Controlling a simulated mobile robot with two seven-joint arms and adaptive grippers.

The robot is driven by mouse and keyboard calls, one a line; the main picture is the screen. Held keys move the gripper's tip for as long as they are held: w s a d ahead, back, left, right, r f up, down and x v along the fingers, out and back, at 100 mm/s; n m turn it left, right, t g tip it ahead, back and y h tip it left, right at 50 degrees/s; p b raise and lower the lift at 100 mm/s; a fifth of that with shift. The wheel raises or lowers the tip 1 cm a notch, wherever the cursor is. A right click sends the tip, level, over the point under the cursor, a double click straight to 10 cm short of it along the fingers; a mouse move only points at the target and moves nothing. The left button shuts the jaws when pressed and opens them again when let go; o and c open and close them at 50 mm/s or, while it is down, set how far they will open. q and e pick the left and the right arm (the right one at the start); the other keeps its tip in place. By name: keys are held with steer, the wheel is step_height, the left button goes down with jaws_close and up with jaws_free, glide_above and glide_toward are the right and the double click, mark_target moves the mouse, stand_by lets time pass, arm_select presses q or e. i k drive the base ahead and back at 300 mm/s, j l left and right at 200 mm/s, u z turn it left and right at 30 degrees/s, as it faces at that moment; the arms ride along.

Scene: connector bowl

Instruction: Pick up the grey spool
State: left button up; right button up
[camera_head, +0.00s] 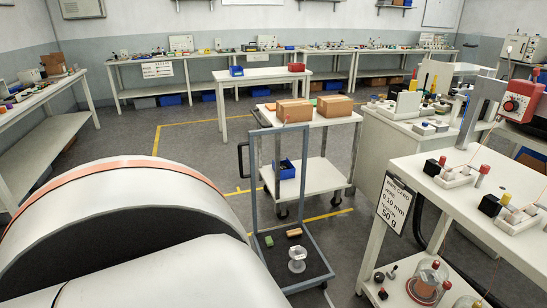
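A pale grey spool-shaped object (297,261) stands upright on the dark low deck of a blue-grey hand truck (310,229), near the middle bottom of the head view. It has a wide top, a narrow waist and a wide base. Nothing is touching it from above. Neither of my grippers is in view, so I cannot see whether they are open or shut.
A tan block (294,232) and a small green item (269,241) lie on the same deck. A white cart (318,178) with cardboard boxes (335,105) stands behind. A white bench (450,208) borders the right. Open floor lies beyond the cart.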

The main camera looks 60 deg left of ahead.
mark_target(299, 253)
steer(key=u, duration=1.7)
steer(key=i+j+z, duration=0.1)
steer(key=i+j, duration=0.15)
steer(key=i+j+z, duration=0.15)
steer(key=j, duration=0.3)
steer(key=i+j+z, duration=0.1)
steer(key=i+j, duration=0.15)
steer(key=i+j+z, duration=0.1)
steer(key=j, duration=0.4)
steer(key=i+j+z, duration=0.15)
steer(key=j, duration=0.25)
steer(key=i+j+z, duration=0.1)
steer(key=i+j, duration=0.15)
steer(key=j, duration=0.2)
steer(key=i+j+z, duration=0.1)
steer(key=j, duration=0.35)
steer(key=i+j+z, duration=0.15)
steer(key=j, duration=0.25)
